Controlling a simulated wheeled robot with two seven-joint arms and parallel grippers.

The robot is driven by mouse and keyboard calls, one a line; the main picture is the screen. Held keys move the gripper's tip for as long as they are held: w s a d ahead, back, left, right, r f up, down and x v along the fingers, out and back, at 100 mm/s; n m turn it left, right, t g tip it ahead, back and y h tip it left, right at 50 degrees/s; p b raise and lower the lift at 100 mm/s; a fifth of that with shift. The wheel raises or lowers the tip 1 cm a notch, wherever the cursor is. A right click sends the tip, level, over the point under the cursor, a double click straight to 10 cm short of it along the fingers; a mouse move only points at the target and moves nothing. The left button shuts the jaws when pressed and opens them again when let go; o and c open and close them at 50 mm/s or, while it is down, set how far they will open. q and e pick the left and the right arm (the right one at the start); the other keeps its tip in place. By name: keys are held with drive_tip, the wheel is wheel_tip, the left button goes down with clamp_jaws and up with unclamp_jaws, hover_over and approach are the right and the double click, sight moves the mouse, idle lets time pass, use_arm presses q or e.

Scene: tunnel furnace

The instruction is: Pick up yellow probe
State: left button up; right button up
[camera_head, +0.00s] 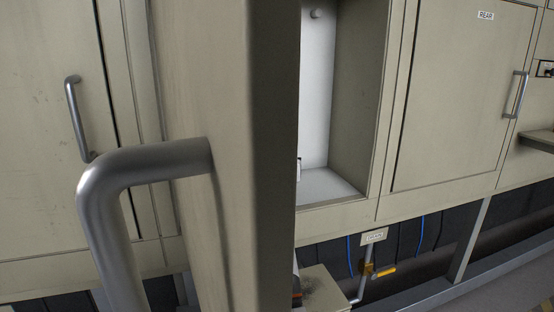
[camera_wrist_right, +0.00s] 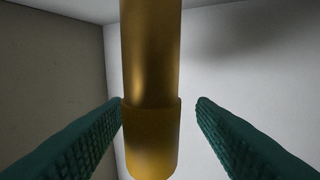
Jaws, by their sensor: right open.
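The yellow probe (camera_wrist_right: 151,70) hangs vertically in the right wrist view, a brassy yellow cylinder with a wider sleeve at its lower end. Its top runs out of the picture. My right gripper (camera_wrist_right: 160,103) is open, with one green ribbed finger on each side of the probe. I cannot tell how deep the probe sits between the fingers. In the head view the probe and both grippers are not visible; an open door (camera_head: 215,80) hides part of the recess.
The door's bent metal handle (camera_head: 110,190) stands close in front. Behind it is an open recess (camera_head: 330,185) with pale walls. To the right is a shut panel marked REAR (camera_head: 455,100). A yellow-handled valve (camera_head: 383,269) and blue cables sit below.

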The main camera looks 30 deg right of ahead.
drive_tip(key=shift+d+r, duration=0.1)
drive_tip(key=shift+d, duration=0.1)
drive_tip(key=shift+s+r, duration=0.15)
drive_tip(key=shift+s, duration=0.05)
drive_tip(key=c, duration=1.1)
use_arm(q)
drive_tip(key=shift+s+r, duration=0.15)
use_arm(e)
drive_tip(key=shift+r, duration=0.1)
